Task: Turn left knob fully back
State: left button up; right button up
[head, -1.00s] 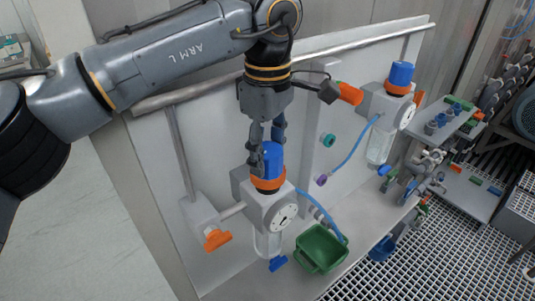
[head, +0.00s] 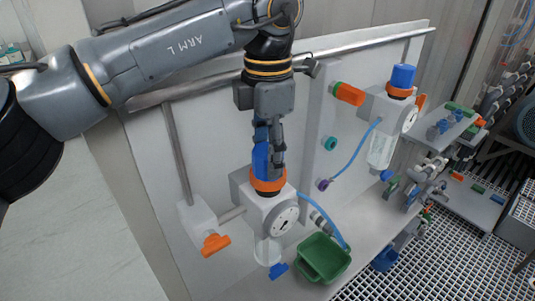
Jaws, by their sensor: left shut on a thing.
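The left vessel unit has a grey body with a round dial (head: 284,219). On its top is the left blue knob (head: 260,161) above an orange collar (head: 268,181). My left gripper (head: 269,155) comes down from above and is shut on this knob, with its fingers hiding part of it. The right vessel unit carries a similar blue knob (head: 403,76) at the upper right, with nothing touching it. My right gripper is not in view.
A green tray (head: 338,276) stands on the ledge right of the left vessel. A blue hose (head: 325,221) runs from the vessel toward the tray. An orange valve handle (head: 215,244) sticks out at lower left. An orange-tipped fitting (head: 348,94) juts from the panel.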

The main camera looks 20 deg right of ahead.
pick_arm(q)
jog(key=shift+n+b, duration=0.3)
jog(key=shift+n, duration=1.3)
jog(key=o, duration=1.2)
jog(key=shift+c, duration=0.2)
notch_tip(320, 180, up, 12)
